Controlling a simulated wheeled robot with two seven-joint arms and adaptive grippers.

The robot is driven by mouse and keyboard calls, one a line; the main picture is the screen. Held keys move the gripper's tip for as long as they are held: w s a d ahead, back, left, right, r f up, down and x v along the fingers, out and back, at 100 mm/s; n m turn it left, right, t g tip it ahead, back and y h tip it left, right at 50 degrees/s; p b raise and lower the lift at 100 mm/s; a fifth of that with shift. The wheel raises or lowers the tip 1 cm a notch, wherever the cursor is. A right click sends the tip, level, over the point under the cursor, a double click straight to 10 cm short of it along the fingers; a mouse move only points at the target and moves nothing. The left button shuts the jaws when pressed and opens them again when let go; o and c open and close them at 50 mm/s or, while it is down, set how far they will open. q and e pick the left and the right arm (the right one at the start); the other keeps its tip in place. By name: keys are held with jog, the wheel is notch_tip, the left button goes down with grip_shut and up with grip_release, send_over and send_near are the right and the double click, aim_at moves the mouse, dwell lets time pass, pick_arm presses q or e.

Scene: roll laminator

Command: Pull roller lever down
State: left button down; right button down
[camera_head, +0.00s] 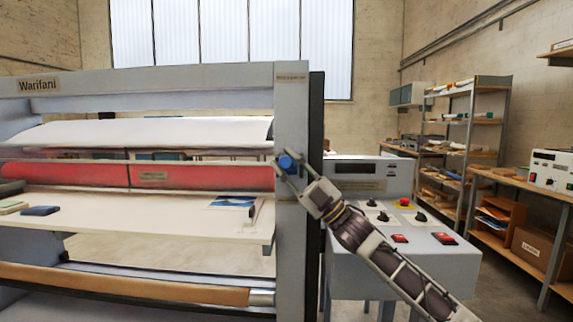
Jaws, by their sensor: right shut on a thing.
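The roll laminator (291,110) stands at the left and centre. The blue end of the roller lever (286,162) shows at the laminator's right post, level with the red roller (90,174). The rest of the lever is hidden or too small to make out. My right arm reaches in from the lower right, and its gripper (289,165) is shut on the blue lever end. My left gripper is not in view.
A control console (375,235) with a display, black knobs and red buttons stands just right of the post, behind my arm. The laminator's table (130,222) carries a blue pad (40,211) and a picture sheet (233,201). Shelves (478,120) stand at the back right.

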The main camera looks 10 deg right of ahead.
jog(key=shift+a+f, duration=0.1)
jog(key=shift+f, duration=0.15)
jog(key=c, duration=1.5)
grip_release()
jog(key=o, duration=0.4)
jog(key=shift+r, duration=0.1)
jog(key=shift+s+d, duration=0.1)
jog(key=shift+d, duration=0.1)
jog(key=v, duration=1.1)
jog(key=shift+d+f, duration=0.25)
jog(key=shift+f, duration=0.1)
jog(key=shift+s, duration=0.1)
